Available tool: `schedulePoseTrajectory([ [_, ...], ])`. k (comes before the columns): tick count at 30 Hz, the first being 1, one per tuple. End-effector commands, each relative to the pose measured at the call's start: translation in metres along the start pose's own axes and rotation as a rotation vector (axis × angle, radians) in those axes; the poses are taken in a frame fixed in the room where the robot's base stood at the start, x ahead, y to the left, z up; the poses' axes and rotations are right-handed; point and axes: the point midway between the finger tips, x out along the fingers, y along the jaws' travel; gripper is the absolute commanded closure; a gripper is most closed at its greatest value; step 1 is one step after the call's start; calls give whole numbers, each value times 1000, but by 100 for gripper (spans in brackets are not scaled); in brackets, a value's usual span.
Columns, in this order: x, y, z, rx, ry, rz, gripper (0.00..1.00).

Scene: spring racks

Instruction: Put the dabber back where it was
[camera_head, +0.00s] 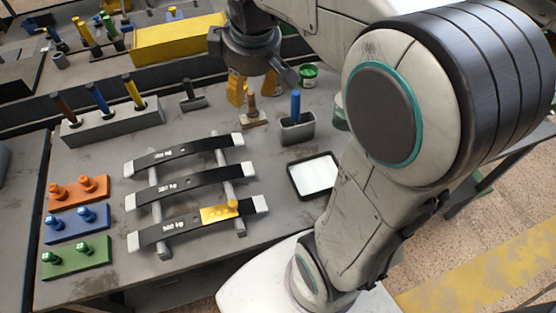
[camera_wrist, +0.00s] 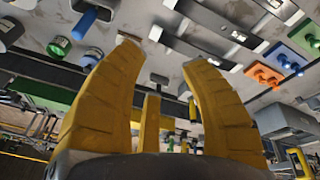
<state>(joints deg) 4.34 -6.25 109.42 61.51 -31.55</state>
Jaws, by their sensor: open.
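A small brown-handled tool with a tan base (camera_head: 253,120) stands upright on the grey bench, below my gripper in the head view. A blue-handled tool (camera_head: 296,103) stands in a grey holder (camera_head: 298,131) to its right; the blue handle also shows in the wrist view (camera_wrist: 85,22). I cannot tell for sure which of the two is the dabber. My gripper (camera_head: 253,90) has yellow fingers that are apart, with nothing held between them. In the wrist view the spread fingers (camera_wrist: 163,58) frame the bench. The fingertips are partly hidden in the head view.
A grey block (camera_head: 115,124) holds brown, blue and yellow handles. Several dark leaf springs (camera_head: 185,188) lie across two bars. Orange (camera_head: 78,192), blue and green peg plates sit at left. A white-faced tray (camera_head: 313,175) and green jar (camera_head: 307,75) are near my arm.

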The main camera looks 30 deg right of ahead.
Motion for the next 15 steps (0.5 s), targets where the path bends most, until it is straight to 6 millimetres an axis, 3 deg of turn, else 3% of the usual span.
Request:
schedulePoseTrajectory([
  [6,-8,-50,63,231,69,18,59],
  [15,6,-86,116,432,123,15,59],
])
